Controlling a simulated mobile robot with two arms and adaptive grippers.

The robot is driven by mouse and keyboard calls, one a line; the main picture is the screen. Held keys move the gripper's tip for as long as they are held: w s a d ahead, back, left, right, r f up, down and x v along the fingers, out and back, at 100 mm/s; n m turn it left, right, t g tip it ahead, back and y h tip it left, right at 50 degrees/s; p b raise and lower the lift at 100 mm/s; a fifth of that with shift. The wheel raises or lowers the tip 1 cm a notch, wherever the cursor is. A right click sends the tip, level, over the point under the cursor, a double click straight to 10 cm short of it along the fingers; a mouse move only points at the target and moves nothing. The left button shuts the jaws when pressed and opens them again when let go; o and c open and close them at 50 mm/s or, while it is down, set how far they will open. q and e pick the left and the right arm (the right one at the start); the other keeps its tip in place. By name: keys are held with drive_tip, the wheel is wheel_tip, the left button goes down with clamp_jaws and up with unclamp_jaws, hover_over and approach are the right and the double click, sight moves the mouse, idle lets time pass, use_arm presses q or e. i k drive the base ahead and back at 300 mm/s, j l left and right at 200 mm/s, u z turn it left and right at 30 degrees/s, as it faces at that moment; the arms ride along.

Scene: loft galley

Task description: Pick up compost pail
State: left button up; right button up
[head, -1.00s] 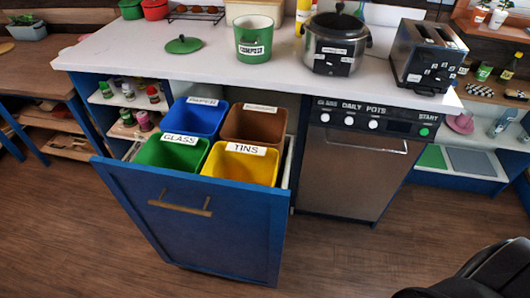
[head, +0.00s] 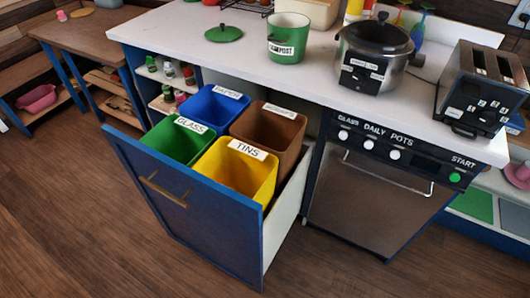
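The compost pail (head: 288,38) is a green open bucket with a white label reading "COMPOST". It stands upright on the white counter (head: 160,40), left of the pressure cooker. A green lid (head: 223,33) with a knob lies flat on the counter to the left of the pail. Neither of my grippers shows in the head view.
An open blue drawer (head: 190,215) juts out below the counter, holding blue, brown, green and yellow bins, the yellow one (head: 235,172) marked "TINS". A pressure cooker (head: 374,55) and a toaster (head: 482,88) stand right of the pail. A dishwasher (head: 368,200) is shut below.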

sight(287, 32)
drive_tip(key=i+l+u, duration=0.1)
drive_tip(key=l, duration=0.3)
drive_tip(key=i+l+u, duration=0.1)
drive_tip(key=l, duration=0.3)
drive_tip(key=i+l+u, duration=0.15)
drive_tip(key=l, duration=0.25)
drive_tip(key=i+l+u, duration=0.1)
drive_tip(key=i+l, duration=0.15)
drive_tip(key=l, duration=0.2)
